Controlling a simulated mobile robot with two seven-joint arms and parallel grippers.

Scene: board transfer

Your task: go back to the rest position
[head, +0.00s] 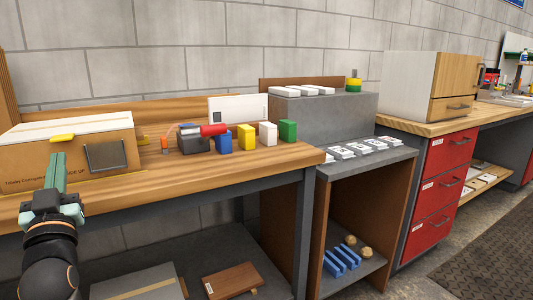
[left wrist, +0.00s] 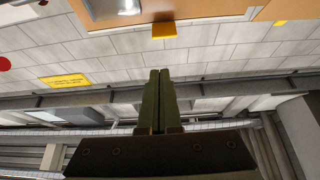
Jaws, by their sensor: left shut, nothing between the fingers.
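My left gripper (head: 57,172) shows at the left of the head view, pointing up in front of the wooden bench's left part. Its green fingers are together with nothing between them. In the left wrist view its two fingers (left wrist: 159,80) lie side by side, closed, against the wall and ceiling. A cardboard box (head: 120,152) stands on the bench behind the gripper, with a yellow piece (head: 62,138) at its upper edge. The yellow piece also shows at the top of the left wrist view (left wrist: 164,30). My right gripper is in neither view.
The wooden bench (head: 190,180) carries a row of blue, yellow, white and green blocks (head: 247,136) right of the box. A grey cabinet (head: 330,115) with cards on its lower ledge and red drawers (head: 447,150) stand further right. The bench's front strip is clear.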

